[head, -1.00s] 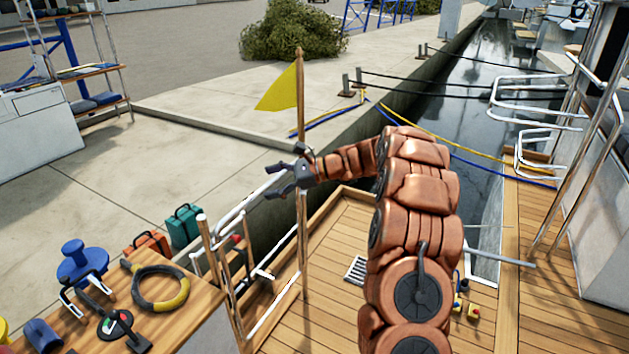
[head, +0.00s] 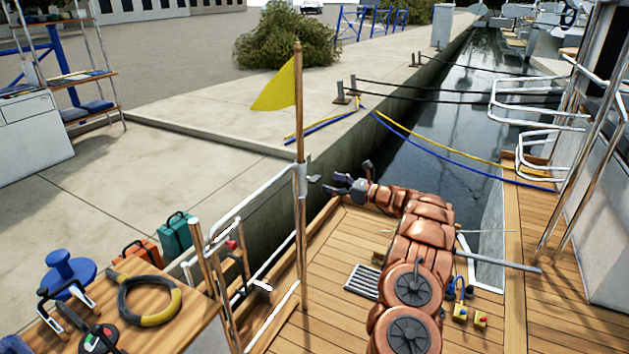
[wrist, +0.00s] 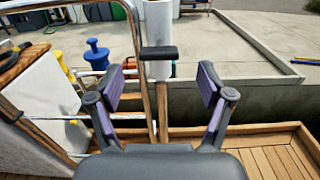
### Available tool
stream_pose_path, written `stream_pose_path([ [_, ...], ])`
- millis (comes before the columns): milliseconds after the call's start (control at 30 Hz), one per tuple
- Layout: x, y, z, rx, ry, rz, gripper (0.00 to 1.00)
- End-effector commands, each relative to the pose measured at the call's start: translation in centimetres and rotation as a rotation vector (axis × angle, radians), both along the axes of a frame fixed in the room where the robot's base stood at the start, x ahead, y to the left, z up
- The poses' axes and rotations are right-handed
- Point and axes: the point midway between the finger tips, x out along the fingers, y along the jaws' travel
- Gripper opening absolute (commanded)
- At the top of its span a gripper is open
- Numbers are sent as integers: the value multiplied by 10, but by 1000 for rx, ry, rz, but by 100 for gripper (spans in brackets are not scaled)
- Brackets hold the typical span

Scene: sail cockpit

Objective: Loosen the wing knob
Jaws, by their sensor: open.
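The wing knob is a dark flat bar (wrist: 159,53) on the front of a pale upright sleeve (wrist: 158,20). Nothing is between the fingers.
White rails (head: 245,213) run beside the pole. The wooden deck (head: 325,260) is mostly clear. Water lies between quay and boat.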

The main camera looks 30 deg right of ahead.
Motion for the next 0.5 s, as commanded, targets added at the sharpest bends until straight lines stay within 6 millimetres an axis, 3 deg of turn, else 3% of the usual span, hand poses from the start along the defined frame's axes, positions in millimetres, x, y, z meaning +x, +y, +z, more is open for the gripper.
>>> stream_pose_path([
  [300,39,26,-1,-2,1,5,79],
  [500,53,35,0,-3,-1,6,79],
])
